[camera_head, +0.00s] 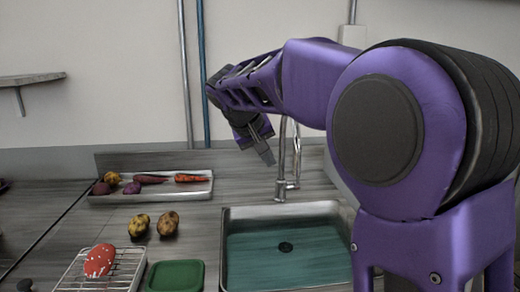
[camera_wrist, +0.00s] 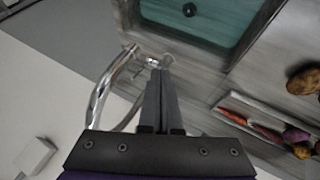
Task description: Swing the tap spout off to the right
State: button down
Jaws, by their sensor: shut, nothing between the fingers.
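The chrome tap (camera_head: 281,165) stands behind the sink. Its curved spout (camera_head: 297,150) arches at the top and comes down just right of the upright pipe in the head view. My gripper (camera_head: 269,160) is shut and empty, pointing down just left of the tap's upright. In the wrist view the tap (camera_wrist: 104,92) curves along the left side of the closed fingers (camera_wrist: 159,75), with its base beyond the fingertips. I cannot tell whether the fingers touch the tap. My arm hides the area right of the spout in the head view.
The sink (camera_head: 285,250) holds greenish water and a dark drain. A tray of vegetables (camera_head: 150,197) lies to the left at the back. Two potatoes (camera_head: 153,224), a green tub (camera_head: 175,276) and a wire rack (camera_head: 85,284) with a red item are left of the sink.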

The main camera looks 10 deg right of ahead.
jog(key=d, duration=0.1)
jog(key=w+d+f, duration=0.1)
jog(key=d, duration=0.2)
jog(key=shift+w+d+f, duration=0.3)
jog(key=shift+w+d, duration=0.05)
jog(key=shift+w, duration=0.05)
jog(key=shift+d, duration=0.1)
